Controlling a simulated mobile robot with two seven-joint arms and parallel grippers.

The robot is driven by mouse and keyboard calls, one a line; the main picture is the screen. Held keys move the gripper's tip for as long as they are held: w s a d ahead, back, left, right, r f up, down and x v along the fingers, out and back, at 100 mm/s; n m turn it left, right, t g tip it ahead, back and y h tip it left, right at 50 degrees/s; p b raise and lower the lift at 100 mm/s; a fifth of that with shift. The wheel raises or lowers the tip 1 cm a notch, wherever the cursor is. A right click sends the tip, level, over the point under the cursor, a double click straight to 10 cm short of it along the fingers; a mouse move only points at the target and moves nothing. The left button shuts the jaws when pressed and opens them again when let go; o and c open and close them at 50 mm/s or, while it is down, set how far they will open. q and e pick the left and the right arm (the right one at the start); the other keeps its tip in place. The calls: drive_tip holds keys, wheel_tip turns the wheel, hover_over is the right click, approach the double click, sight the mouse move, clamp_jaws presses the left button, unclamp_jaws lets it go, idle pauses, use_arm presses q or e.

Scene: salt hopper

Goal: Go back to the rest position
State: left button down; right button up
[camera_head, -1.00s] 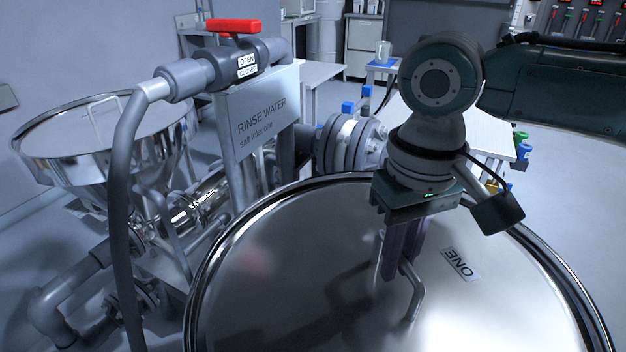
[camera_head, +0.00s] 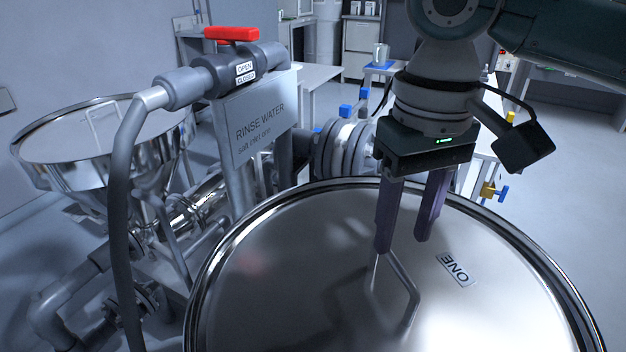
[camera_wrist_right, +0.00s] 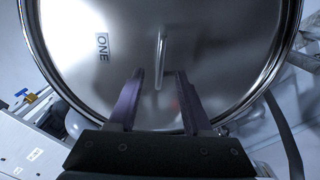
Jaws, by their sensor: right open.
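My right gripper (camera_head: 405,244) is open and empty above the round steel lid (camera_head: 300,260) labelled ONE. Its two purple fingers point down, near the top of the lid's bent bar handle (camera_head: 408,290). In the right wrist view the open fingers (camera_wrist_right: 158,100) stand to either side of the handle's line, and the handle (camera_wrist_right: 160,62) shows beyond their tips with the label beside it. Nothing is between the fingers. My left gripper is not in view.
A pipe with a red valve lever (camera_head: 232,33) and a RINSE WATER sign (camera_head: 257,118) stands left of the lid. A steel hopper (camera_head: 70,165) with its own lid is at the far left. White tables stand behind. Open floor (camera_head: 570,170) lies to the right.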

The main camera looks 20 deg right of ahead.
wheel_tip(320, 180, up, 4)
drive_tip(key=shift+f, duration=0.2)
drive_tip(key=s+a+f+n+t+y+p, duration=0.2)
drive_tip(key=s+a+f+n+p, duration=0.15)
drive_tip(key=s+a, duration=0.55)
drive_tip(key=s+d+t+h+p, duration=0.1)
drive_tip(key=s+d+t+h, duration=0.1)
drive_tip(key=s+d, duration=0.45)
wheel_tip(320, 180, up, 39)
drive_tip(key=p, duration=3.8)
drive_tip(key=shift+s+a+f+m, duration=0.15)
drive_tip(key=shift+s+a+m, duration=0.15)
drive_tip(key=shift+a+m, duration=0.05)
